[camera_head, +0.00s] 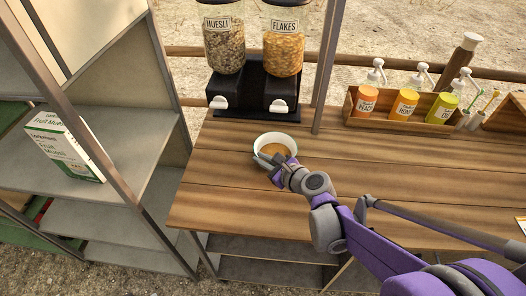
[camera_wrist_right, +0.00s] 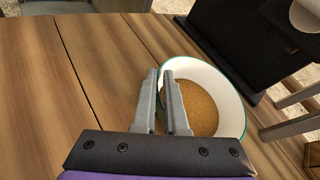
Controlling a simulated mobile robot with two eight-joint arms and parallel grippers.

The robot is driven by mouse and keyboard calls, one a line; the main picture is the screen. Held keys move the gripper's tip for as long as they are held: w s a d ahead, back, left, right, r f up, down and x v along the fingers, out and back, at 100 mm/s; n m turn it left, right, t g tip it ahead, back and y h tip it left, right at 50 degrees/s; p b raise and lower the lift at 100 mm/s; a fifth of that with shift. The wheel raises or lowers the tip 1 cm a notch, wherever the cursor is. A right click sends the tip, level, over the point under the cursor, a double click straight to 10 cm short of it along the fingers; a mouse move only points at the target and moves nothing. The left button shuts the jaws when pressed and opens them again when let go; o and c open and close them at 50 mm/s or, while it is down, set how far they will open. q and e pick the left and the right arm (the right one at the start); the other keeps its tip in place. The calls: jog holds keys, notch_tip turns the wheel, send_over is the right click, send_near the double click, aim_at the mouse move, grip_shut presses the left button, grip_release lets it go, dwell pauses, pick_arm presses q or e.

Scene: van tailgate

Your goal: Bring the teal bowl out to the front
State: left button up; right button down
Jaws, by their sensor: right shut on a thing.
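The teal bowl (camera_head: 293,142) is white inside with a thin teal rim and holds brown, grainy contents. It is on the wooden counter, just in front of the cereal dispenser. My right gripper (camera_head: 268,161) is at the bowl's near left side, shut on its wall. In the right wrist view, the fingers (camera_wrist_right: 161,74) are close together at the left edge of the bowl (camera_wrist_right: 235,92), with the wall between them. The bowl looks level; whether its base touches the counter is hidden. My left gripper is in neither view.
A black dispenser (camera_head: 253,90) with MUESLI and FLAKES jars stands behind the bowl. A wooden caddy (camera_head: 385,122) with several bottles stands at the back right. A shelf unit (camera_head: 130,150) with a cereal box (camera_head: 62,146) is at the left. The counter (camera_head: 225,205) in front is clear.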

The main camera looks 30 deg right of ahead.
jog(key=shift+s+a+p, duration=0.25)
jog(key=shift+s+a, duration=0.45)
jog(key=shift+s, duration=0.5)
jog(key=shift+s+a+p, duration=0.2)
jog(key=shift+s+a, duration=0.55)
jog(key=shift+s, duration=0.4)
jog(key=shift+s+a+p, duration=0.25)
jog(key=shift+s+a, duration=0.45)
jog(key=shift+s, duration=0.5)
jog(key=c, duration=0.9)
grip_release()
jog(key=shift+s, duration=0.1)
jog(key=p+v, duration=0.3)
jog(key=v, duration=0.6)
jog(key=shift+s+d+r+p, duration=0.15)
jog(key=shift+s+p, duration=0.1)
jog(key=shift+p, duration=0.05)
jog(key=shift+s+r, duration=0.15)
jog(key=shift+s, duration=0.35)
